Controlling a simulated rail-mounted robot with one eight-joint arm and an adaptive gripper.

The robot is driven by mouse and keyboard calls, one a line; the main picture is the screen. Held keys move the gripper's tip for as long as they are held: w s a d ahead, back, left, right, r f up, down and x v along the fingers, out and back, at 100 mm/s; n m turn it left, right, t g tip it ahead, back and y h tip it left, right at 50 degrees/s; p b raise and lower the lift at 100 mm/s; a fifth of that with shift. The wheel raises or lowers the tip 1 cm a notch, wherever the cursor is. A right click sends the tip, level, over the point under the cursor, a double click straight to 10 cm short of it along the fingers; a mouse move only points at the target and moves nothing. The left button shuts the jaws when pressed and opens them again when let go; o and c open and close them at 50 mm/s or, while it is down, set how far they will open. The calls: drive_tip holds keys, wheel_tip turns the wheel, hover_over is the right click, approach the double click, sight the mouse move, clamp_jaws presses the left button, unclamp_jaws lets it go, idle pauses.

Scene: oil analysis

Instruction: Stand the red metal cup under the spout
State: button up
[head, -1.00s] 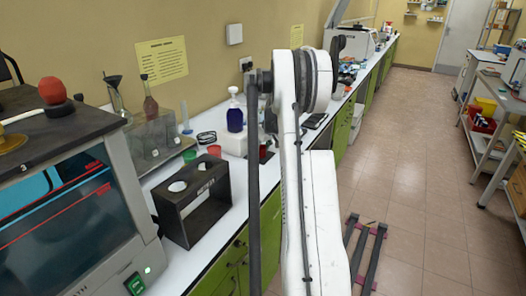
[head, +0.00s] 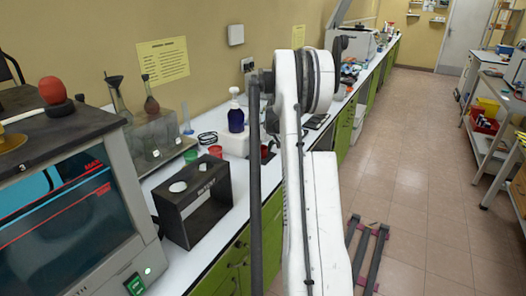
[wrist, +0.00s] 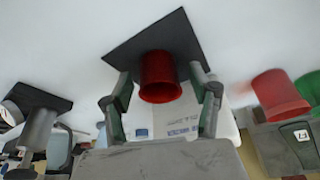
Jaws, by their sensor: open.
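A red cup (wrist: 160,78) stands on a dark square plate (wrist: 130,48) in the wrist view. My gripper (wrist: 161,76) is open, with one finger on each side of this cup; I cannot tell whether the fingers touch it. In the head view, a bit of red (head: 264,152) shows beside my arm, which hides most of that spot. I cannot make out a spout.
A blue pump bottle (head: 236,118) stands behind the cups. Glassware (head: 150,105) and a large instrument (head: 80,215) are to the left. The floor aisle (head: 410,170) at right is mostly clear.

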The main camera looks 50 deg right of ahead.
drive_tip(key=v, duration=1.2)
drive_tip(key=shift+a, duration=0.1)
drive_tip(key=shift+c, duration=0.5)
